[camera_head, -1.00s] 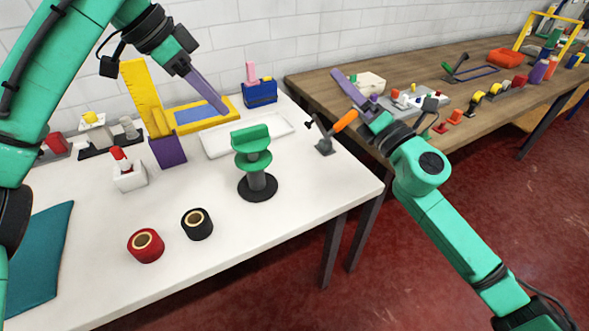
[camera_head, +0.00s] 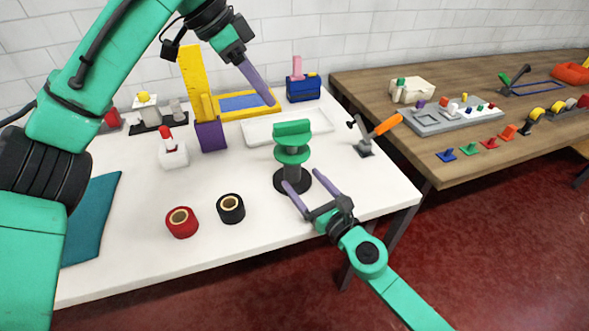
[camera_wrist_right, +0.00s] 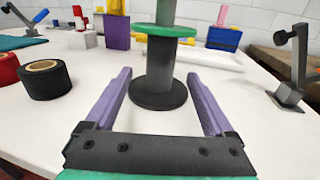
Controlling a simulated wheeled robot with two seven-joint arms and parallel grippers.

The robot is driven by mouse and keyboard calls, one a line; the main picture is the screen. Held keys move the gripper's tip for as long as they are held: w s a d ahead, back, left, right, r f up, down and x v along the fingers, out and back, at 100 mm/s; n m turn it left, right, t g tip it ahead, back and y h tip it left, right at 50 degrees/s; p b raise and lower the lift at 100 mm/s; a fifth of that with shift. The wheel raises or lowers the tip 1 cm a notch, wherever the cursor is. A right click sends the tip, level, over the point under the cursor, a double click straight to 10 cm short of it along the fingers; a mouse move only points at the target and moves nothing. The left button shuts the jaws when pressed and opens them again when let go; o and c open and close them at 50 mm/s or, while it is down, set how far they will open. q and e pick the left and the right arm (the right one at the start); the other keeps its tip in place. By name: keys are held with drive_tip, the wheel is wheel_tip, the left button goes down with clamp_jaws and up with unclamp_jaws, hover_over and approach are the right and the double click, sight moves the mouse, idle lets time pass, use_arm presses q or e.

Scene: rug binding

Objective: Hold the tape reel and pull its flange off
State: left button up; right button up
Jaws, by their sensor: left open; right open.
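The tape reel stands upright on the white table. It has a grey core (camera_head: 291,173), a black round base (camera_head: 281,184), and a green flange disc (camera_head: 292,156) with a thick green bar (camera_head: 292,128) on top. My right gripper (camera_head: 301,177) is open and empty, low in front of the reel. In the right wrist view its fingers (camera_wrist_right: 158,73) point at the core (camera_wrist_right: 159,67) and appear on either side of it, with gaps; the bar's top is cut off. My left gripper (camera_head: 271,103) is higher, behind and left of the reel; its fingers overlap, seen edge-on.
A red roll (camera_head: 181,223) and a black roll (camera_head: 231,209) lie left of the right gripper. A white tray (camera_head: 322,119) is behind the reel, and a grey clamp with an orange handle (camera_head: 386,125) stands right. The front table strip is clear.

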sight(297, 173)
drive_tip(key=x, duration=0.6)
drive_tip(key=shift+w+a, duration=0.1)
drive_tip(key=shift+w, duration=0.1)
